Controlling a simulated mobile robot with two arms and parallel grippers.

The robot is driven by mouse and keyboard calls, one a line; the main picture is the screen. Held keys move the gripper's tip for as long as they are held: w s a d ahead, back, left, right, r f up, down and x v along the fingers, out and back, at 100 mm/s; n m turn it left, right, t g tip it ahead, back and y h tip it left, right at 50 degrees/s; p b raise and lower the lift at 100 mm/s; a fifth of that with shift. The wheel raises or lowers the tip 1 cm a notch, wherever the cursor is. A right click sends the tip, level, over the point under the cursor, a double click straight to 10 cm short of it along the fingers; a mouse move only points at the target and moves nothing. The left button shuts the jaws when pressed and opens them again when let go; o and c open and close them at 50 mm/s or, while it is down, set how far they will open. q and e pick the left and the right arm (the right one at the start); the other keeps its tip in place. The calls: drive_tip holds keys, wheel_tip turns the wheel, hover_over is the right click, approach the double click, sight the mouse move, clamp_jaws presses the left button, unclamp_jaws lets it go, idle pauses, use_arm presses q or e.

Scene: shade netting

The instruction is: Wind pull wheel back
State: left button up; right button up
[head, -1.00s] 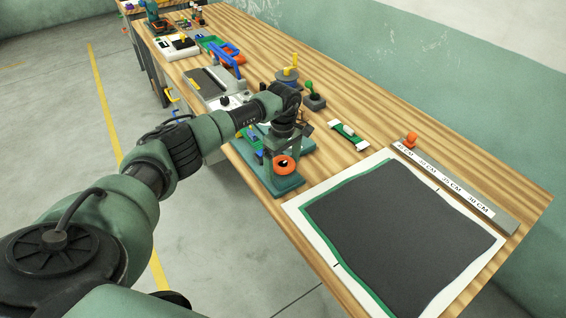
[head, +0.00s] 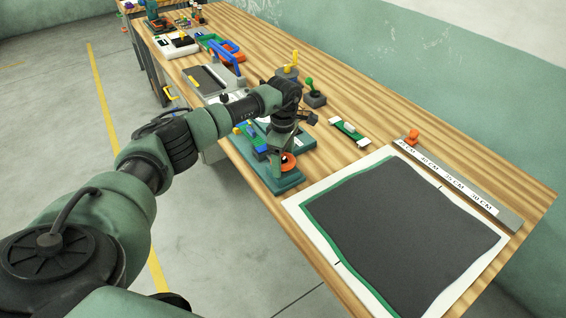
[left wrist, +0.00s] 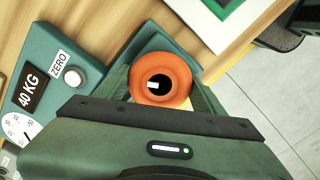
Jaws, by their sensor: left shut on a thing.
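The orange pull wheel (head: 289,163) sits at the near end of the teal tester (head: 276,185) on the bench. In the left wrist view the wheel (left wrist: 160,79) is a round orange ring with a dark centre, between my finger tips. My left gripper (head: 284,150) is shut on the wheel from above. The tester's body (left wrist: 62,65) shows at left in the wrist view, with a "40 KG" plate (left wrist: 31,88), a white ZERO button (left wrist: 74,77) and a dial (left wrist: 18,132). My right gripper is not in view.
A dark mesh sheet (head: 400,235) with a green edge lies on a white board to the right. A ruler bar (head: 455,185) with an orange stop (head: 412,137) lies behind it. A green and white clamp strip (head: 348,131) and a green-knobbed stand (head: 314,97) are near the arm.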

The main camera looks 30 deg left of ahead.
use_arm(q)
drive_tip(key=n+b, duration=0.1)
drive_tip(key=n, duration=0.2)
drive_tip(key=shift+n, duration=0.3)
drive_tip(key=n, duration=0.3)
drive_tip(key=shift+n+b, duration=0.3)
drive_tip(key=n, duration=0.3)
drive_tip(key=shift+r+n, duration=0.1)
drive_tip(key=shift+n, duration=0.3)
drive_tip(key=n, duration=0.3)
drive_tip(key=shift+n, duration=0.3)
drive_tip(key=n, duration=0.3)
drive_tip(key=shift+n, duration=0.3)
drive_tip(key=n, duration=0.3)
drive_tip(key=shift+w+r+n+p, duration=0.1)
drive_tip(key=shift+n+p, duration=0.2)
drive_tip(key=shift+p, duration=0.1)
drive_tip(key=n+p, duration=0.1)
drive_tip(key=n, duration=0.3)
drive_tip(key=shift+n+p, duration=0.45)
drive_tip(key=shift+n, duration=1.35)
